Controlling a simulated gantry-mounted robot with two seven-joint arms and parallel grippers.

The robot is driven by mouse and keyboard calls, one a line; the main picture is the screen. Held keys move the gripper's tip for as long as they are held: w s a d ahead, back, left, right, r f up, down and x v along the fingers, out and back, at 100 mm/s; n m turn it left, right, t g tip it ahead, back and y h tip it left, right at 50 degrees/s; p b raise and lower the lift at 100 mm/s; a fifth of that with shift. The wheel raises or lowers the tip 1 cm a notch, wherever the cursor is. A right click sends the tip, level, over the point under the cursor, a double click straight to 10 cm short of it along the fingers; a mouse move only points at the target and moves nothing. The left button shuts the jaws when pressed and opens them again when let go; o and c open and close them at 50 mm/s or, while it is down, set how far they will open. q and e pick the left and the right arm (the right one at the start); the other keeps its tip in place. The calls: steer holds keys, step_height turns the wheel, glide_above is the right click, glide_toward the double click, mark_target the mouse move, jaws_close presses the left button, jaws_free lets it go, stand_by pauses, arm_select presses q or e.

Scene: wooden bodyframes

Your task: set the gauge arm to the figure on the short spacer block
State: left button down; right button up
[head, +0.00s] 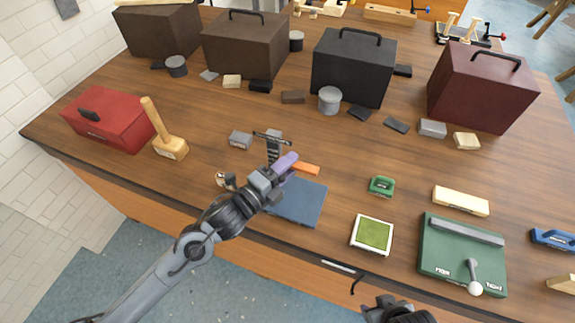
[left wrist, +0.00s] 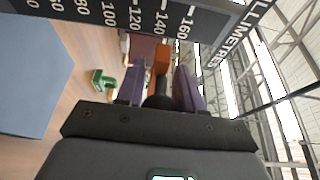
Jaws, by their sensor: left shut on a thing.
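The gauge (head: 273,148) stands upright at the table's middle left, with a dark scale plate. In the left wrist view its scale (left wrist: 130,15) shows figures up to 160 and lettering ending in "LLIMETRES". The orange gauge arm (head: 307,170) reaches out beyond my gripper; it also shows in the wrist view (left wrist: 161,58), near 140 in the picture, though the exact reading is unclear. My left gripper (head: 286,163) is shut, its purple fingers on either side of the arm's dark handle (left wrist: 159,92). A grey block (head: 240,139) has unreadable lettering. I cannot identify the short spacer block.
A blue mat (head: 299,202) lies beside the gripper. A mallet (head: 169,147) and red toolbox (head: 108,120) stand left. Large cases (head: 352,68) and small blocks line the back. A green box (head: 461,258) is at right. Part of my right arm (head: 398,311) shows at the bottom.

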arm_select(q)
step_height(320, 180, down, 8)
steer(key=b, duration=0.4)
steer(key=shift+f+b, duration=0.15)
steer(key=shift+b, duration=0.25)
steer(key=c, duration=0.8)
jaws_free()
steer(key=v, duration=0.9)
steer(key=shift+s+a+p, duration=0.1)
steer(key=shift+p, duration=0.3)
steer(key=shift+v, duration=0.8)
